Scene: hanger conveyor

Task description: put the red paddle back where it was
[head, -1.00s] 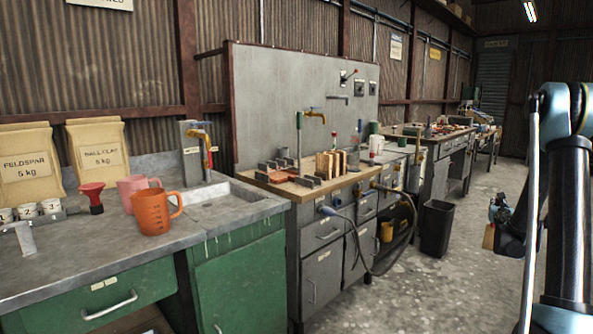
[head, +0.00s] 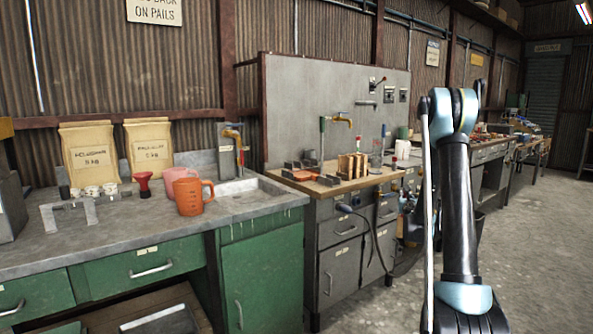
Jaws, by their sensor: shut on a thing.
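My arm (head: 457,200) stands upright right of centre in the head view. My gripper (head: 410,226) shows small and dark just left of the forearm, against the shadowed space by the grey cabinets. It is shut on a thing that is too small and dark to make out. I cannot pick out the red paddle with certainty. A small flat reddish thing (head: 302,174) lies on the wooden worktop, but its shape is unclear.
Open concrete floor (head: 540,240) lies at right.

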